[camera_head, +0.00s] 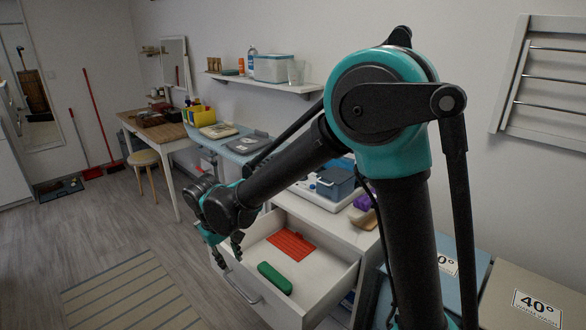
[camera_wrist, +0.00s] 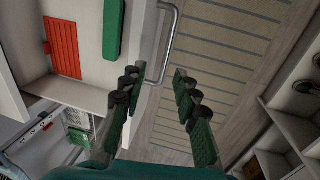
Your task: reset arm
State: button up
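My gripper (camera_wrist: 160,88) is open and empty in the wrist view, with a clear gap between its two fingers. In the head view my gripper (camera_head: 226,250) hangs at the left front of an open drawer (camera_head: 318,277), close to its front panel. The wrist view shows the drawer's metal handle (camera_wrist: 171,45) beyond the fingertips. My arm stands bent, with its elbow high in the middle of the head view. Inside the drawer lie a flat red slotted piece (camera_head: 291,245) and a dark green oblong object (camera_head: 275,278).
A white cabinet top behind the drawer holds a blue-grey container (camera_head: 337,183). Boxes marked 40° (camera_head: 537,307) stand at the right. A wooden table (camera_head: 165,131) and stool (camera_head: 145,160) are at the back left. A striped rug (camera_head: 135,293) lies on open floor at the left.

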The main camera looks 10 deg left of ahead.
jog(key=w+d+r+m+y, duration=0.1)
jog(key=w+d+m, duration=0.15)
jog(key=d, duration=0.95)
jog(key=w+d+r+m, duration=0.15)
jog(key=w+d, duration=0.25)
jog(key=d, duration=0.8)
jog(key=s+d+f+m+t, duration=0.1)
jog(key=s+d+f+m, duration=0.1)
jog(key=d, duration=0.8)
jog(key=s+d+f+m+t, duration=0.1)
jog(key=s+d+f+m, duration=0.1)
jog(key=s+d+m, duration=0.2)
jog(key=s+d, duration=0.3)
jog(key=d, duration=0.3)
jog(key=shift+d+f+t, duration=0.15)
jog(key=shift+t, duration=0.15)
